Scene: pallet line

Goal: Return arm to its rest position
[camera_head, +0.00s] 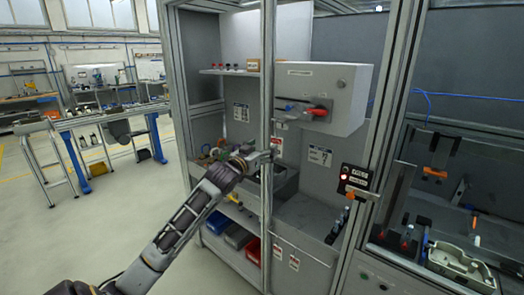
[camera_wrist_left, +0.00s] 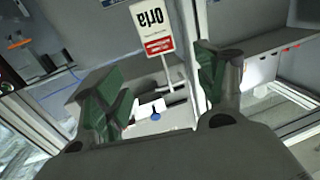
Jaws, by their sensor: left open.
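My left arm comes in from the lower left in the head view. Its gripper (camera_head: 262,156) is raised in front of the cabinet's vertical frame post (camera_head: 268,90). In the left wrist view the two green-padded fingers (camera_wrist_left: 160,88) stand wide apart with nothing between them. Beyond them are a white and red sign (camera_wrist_left: 153,28) and a small blue round thing (camera_wrist_left: 155,117). I cannot tell from the head view whether the gripper touches the post. My right gripper is in neither view.
A grey box with a red handle (camera_head: 318,111) hangs inside the cabinet. Blue and red bins (camera_head: 253,250) sit on its low shelf. A panel with a red light (camera_head: 355,178) and a workstation with a tray (camera_head: 462,268) stand at right. The floor (camera_head: 120,220) at left is clear.

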